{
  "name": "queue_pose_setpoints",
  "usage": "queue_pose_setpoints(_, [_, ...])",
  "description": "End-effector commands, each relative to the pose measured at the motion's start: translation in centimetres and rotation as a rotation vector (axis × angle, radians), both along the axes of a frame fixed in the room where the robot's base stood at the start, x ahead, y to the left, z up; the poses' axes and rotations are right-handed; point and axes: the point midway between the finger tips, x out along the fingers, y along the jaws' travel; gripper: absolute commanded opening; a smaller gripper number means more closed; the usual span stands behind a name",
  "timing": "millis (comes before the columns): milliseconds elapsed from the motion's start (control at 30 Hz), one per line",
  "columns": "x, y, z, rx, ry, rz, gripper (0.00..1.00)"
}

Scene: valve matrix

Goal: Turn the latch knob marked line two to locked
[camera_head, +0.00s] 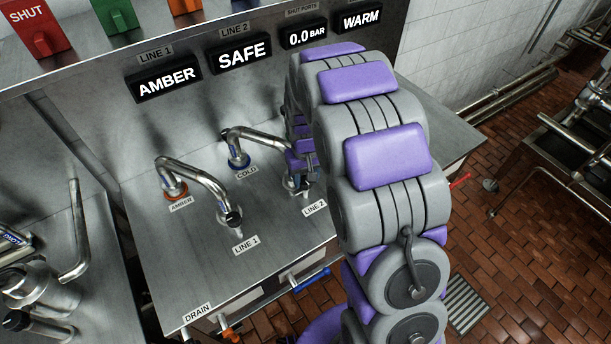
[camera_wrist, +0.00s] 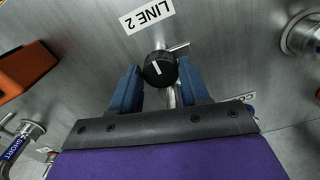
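The line two knob (camera_wrist: 160,69) is a round black cap with a white pointer mark, on a metal stem. In the wrist view it sits between the two blue fingertips of my gripper (camera_wrist: 160,78), just below the upside-down LINE 2 label (camera_wrist: 147,14). The fingers are apart, one on each side of the knob. I cannot tell whether they press on it. In the head view my gripper (camera_head: 299,172) is partly hidden behind my arm, above the LINE 2 label (camera_head: 315,208) on the steel counter. The knob cannot be made out there.
Another pipe (camera_head: 257,136) rises from the COLD fitting. Displays on the back panel include AMBER (camera_head: 167,81) and SAFE (camera_head: 243,56). Bare counter (camera_head: 180,265) lies front left.

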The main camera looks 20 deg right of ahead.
Motion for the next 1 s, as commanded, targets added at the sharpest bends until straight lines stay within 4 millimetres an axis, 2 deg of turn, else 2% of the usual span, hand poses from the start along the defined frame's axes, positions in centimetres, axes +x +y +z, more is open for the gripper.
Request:
queue_pose_setpoints(67, [0.0,0.02,0.01,0.0,0.0,0.0,0.37])
queue_pose_setpoints(333, [0.01,0.02,0.01,0.0,0.0,0.0,0.12])
queue_pose_setpoints(667, [-0.01,-0.01,0.14,0.0,0.001,-0.046,0.11])
queue_pose_setpoints(1000, [-0.01,-0.02,0.4,-0.001,0.0,-0.279,0.11])
